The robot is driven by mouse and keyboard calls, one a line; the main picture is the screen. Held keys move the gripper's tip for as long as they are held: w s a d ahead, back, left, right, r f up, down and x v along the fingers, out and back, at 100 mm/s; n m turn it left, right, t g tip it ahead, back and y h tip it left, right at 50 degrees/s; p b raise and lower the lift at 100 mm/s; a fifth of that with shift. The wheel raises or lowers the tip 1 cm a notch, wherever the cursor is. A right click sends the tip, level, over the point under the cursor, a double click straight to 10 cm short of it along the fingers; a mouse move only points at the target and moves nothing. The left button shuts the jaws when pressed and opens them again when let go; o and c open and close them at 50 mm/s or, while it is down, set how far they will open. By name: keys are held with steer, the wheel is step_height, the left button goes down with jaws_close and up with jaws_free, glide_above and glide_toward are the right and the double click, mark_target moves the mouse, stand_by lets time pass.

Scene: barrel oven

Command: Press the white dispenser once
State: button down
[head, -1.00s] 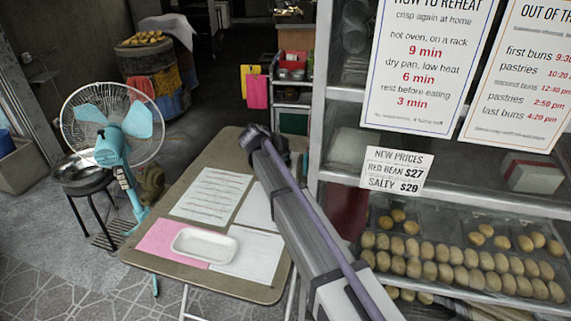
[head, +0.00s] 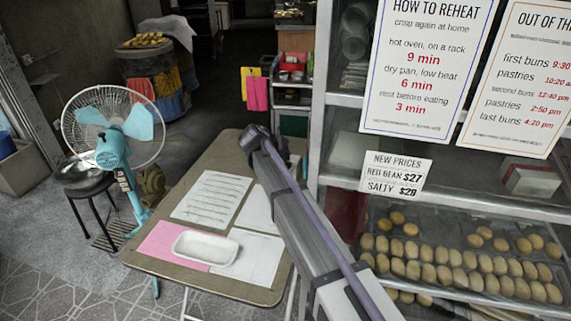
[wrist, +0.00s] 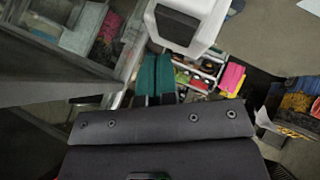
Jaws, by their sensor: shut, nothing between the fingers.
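In the wrist view, a white boxy thing with a dark grey block on it (wrist: 188,22) stands at the top centre. It looks like the white dispenser, and its top is cut off by the picture edge. My gripper (wrist: 154,50) is shut and empty, with its teal fingers side by side. The fingertips point toward the dispenser's lower left edge. I cannot tell whether they touch it. In the head view, my arm covers the table's far right part, and the dispenser cannot be made out there.
The folding table (head: 205,279) holds papers (head: 212,195), a pink sheet (head: 150,245) and a white tray (head: 205,248). A glass bun cabinet (head: 318,130) stands close to the right of my arm. A teal fan (head: 110,150) stands left. Floor is open at front left.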

step_height(320, 180, up, 5)
steer(key=p, duration=0.5)
steer(key=shift+r, duration=0.1)
stand_by(0.7)
